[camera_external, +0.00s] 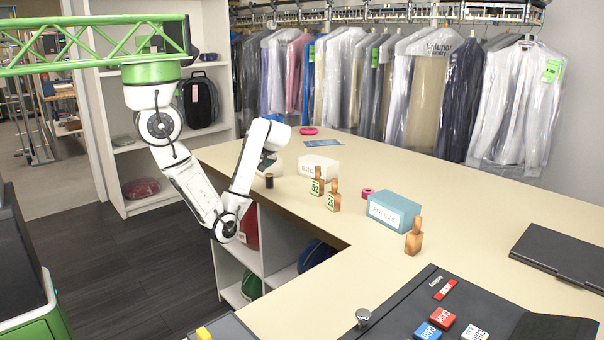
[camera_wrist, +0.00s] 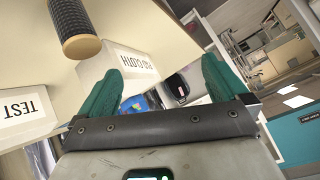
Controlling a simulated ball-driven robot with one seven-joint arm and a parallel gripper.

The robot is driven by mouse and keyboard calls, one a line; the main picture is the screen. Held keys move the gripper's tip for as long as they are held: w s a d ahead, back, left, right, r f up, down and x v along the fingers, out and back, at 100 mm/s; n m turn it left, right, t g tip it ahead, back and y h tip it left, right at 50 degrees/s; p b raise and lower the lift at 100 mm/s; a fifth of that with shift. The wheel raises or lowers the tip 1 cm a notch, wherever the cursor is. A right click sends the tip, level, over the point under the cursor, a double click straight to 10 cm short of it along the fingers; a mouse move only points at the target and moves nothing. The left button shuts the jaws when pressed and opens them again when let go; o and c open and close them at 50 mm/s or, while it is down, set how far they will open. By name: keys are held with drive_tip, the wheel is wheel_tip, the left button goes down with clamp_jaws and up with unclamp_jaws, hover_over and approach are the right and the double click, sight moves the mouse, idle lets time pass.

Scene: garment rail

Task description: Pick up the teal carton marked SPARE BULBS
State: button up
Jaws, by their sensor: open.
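The teal carton (camera_external: 393,213) sits on the beige counter, right of centre in the external view, with a white label facing front. Its print is too small to read surely. A tan wooden tag block stands close to its front right corner. My gripper (camera_external: 268,160) is over the counter's left part, well to the left of the teal carton. In the wrist view my gripper (camera_wrist: 158,90) is open, its two green fingers wide apart with nothing held. A white carton (camera_wrist: 126,66) with upside-down print shows beyond the left finger. I cannot make out the teal carton in the wrist view.
Tan tag blocks (camera_external: 333,196) and a white carton (camera_external: 318,166) stand between my gripper and the teal carton. A pink tape roll (camera_external: 367,191) lies behind its left end. A dark cylinder (camera_external: 269,180) stands below my gripper.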

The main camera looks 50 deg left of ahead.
drive_tip(key=w+d+r+n+t+h+b, duration=0.1)
drive_tip(key=w+d+r+n+t+h, duration=0.1)
drive_tip(key=w+d, duration=0.95)
drive_tip(key=w+d+r+n+t+h, duration=0.1)
drive_tip(key=w+d+n+t+h, duration=0.1)
drive_tip(key=w+d, duration=0.9)
drive_tip(key=r+g+h+b, duration=0.2)
drive_tip(key=g+h, duration=0.2)
drive_tip(key=h, duration=0.2)
hover_over(394, 200)
drive_tip(key=shift+w+a+f+n, duration=0.15)
drive_tip(key=shift+w+f+n, duration=0.05)
drive_tip(key=shift+w+n, duration=0.2)
drive_tip(key=shift+s+d+f+g, duration=0.1)
drive_tip(key=shift+s+d+g, duration=0.1)
drive_tip(key=shift+d+g, duration=0.1)
drive_tip(key=f, duration=1)
drive_tip(key=shift+s+a+f+p, duration=0.1)
drive_tip(key=shift+a+f+p, duration=0.1)
drive_tip(key=shift+p, duration=0.1)
drive_tip(key=shift+c, duration=0.4)
drive_tip(key=c, duration=0.7)
